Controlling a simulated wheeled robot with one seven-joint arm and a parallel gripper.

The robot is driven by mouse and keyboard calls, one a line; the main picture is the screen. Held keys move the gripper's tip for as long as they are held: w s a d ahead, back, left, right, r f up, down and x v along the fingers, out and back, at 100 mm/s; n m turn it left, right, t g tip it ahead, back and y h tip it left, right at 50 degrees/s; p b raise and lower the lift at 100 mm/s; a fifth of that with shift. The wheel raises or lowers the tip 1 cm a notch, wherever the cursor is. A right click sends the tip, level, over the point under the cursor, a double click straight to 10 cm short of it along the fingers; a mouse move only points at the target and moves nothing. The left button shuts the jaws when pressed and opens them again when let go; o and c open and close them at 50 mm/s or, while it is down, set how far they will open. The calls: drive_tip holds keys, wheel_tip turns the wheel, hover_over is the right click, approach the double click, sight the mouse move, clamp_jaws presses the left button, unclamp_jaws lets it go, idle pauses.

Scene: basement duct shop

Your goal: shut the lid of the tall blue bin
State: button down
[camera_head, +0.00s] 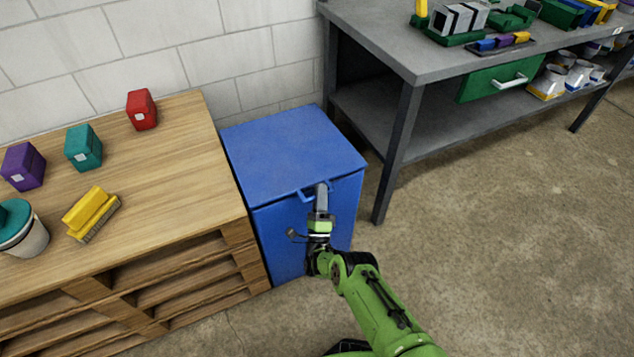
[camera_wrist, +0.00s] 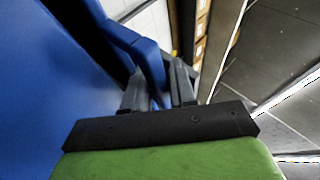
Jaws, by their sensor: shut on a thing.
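The tall blue bin (camera_head: 283,235) stands on the floor between the wooden bench and the grey table. Its blue lid (camera_head: 285,148) lies flat across the top in the head view, with no clear gap at the rim; my gripper hides part of the front. A blue handle (camera_head: 306,194) sticks out from the lid's front edge. My gripper (camera_head: 320,190) is at that handle. In the wrist view, the fingers of my gripper (camera_wrist: 160,85) are shut on the handle bar (camera_wrist: 148,55), one finger on each side, with the blue bin surface (camera_wrist: 45,80) filling the left.
A wooden bench (camera_head: 165,150) is close on the left, holding purple, teal, red and yellow objects. A grey metal table (camera_head: 420,60) stands on the right, its near leg (camera_head: 398,150) close to the bin. The concrete floor (camera_head: 500,240) at right is clear.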

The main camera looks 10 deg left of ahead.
drive_tip(key=shift+s+d+f+t+h, duration=0.1)
drive_tip(key=shift+f+t+h, duration=0.1)
drive_tip(key=shift+f, duration=0.3)
drive_tip(key=shift+s+d+f+t+h, duration=0.1)
drive_tip(key=shift+f+h, duration=0.1)
drive_tip(key=shift+f, duration=0.25)
drive_tip(key=c, duration=1.2)
unclamp_jaws()
drive_tip(key=shift+d, duration=0.1)
drive_tip(key=shift+o, duration=0.4)
drive_tip(key=shift+s+r+m, duration=0.15)
drive_tip(key=shift+m, duration=0.15)
drive_tip(key=shift+r, duration=0.1)
